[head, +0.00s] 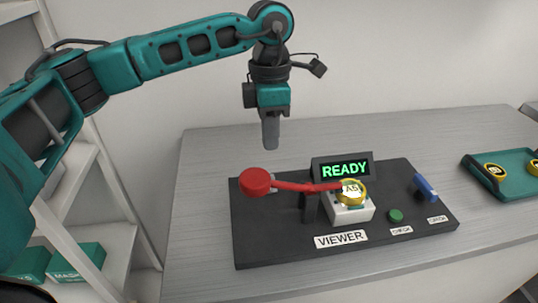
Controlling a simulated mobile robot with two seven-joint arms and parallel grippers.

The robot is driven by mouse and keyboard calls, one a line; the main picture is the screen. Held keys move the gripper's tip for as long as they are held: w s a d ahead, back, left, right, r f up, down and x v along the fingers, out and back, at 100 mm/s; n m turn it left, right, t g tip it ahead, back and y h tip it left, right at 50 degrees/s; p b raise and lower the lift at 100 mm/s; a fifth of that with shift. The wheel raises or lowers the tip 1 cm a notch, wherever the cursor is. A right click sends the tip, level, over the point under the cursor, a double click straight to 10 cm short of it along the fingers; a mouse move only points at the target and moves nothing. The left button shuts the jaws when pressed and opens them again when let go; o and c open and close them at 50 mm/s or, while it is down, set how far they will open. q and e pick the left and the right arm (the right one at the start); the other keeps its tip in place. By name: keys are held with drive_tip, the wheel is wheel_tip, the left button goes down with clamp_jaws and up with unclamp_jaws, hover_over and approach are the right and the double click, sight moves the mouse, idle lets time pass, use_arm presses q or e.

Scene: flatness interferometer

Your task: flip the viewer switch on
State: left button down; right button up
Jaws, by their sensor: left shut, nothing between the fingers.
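A black instrument base (270,236) lies on the grey bench. A white label reading "VIEWER" (341,239) is on its front. A red lever (295,187) with a round red knob (256,182) extends across the base towards a gold-rimmed disc (352,191) marked like "A5", on a white block (349,213). A green button (395,215) and a blue lever (425,187) are at the right, above small labels too blurred to read surely. My left gripper (270,143) is shut and empty, pointing down above the base's back left, apart from it. My right gripper is out of view.
A screen (343,169) lit with green "READY" stands at the back of the base. A teal tray (515,183) with gold-rimmed discs is at the right. Shelves (112,257) with green boxes are at the left. The bench left of the base is clear.

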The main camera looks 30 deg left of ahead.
use_arm(q)
drive_tip(key=shift+s+d+r, duration=0.1)
drive_tip(key=shift+s+r, duration=0.1)
drive_tip(key=shift+r, duration=1.5)
